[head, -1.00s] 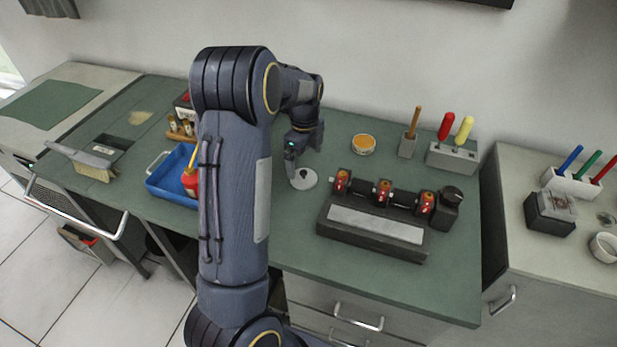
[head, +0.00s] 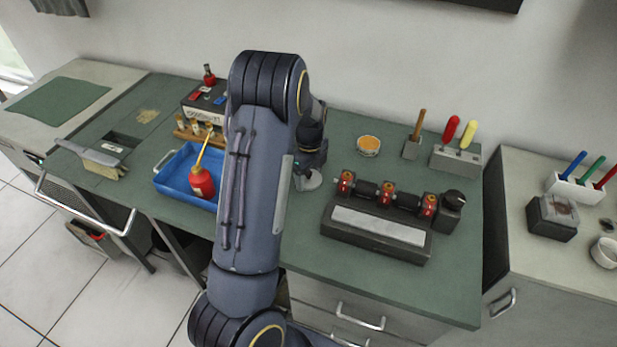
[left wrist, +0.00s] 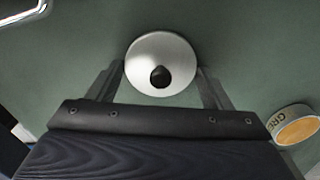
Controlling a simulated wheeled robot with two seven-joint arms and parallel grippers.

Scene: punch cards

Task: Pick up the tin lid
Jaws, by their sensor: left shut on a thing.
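The tin lid (left wrist: 140,72) is a round pale metal disc with a dark knob in its middle. In the left wrist view it sits between the two fingers of my left gripper (left wrist: 163,85), which is shut on it. In the head view the lid (head: 312,181) is partly hidden behind my left arm, at or just above the green bench top. My left gripper (head: 303,172) is mostly hidden there too. My right gripper is not in view.
An open tin with orange contents (head: 368,145) stands behind and right of the lid. A roller device (head: 377,245) is close on the right. A blue tray (head: 172,180) with a red oil bottle (head: 202,184) is on the left. Tool holders (head: 455,158) stand at the back right.

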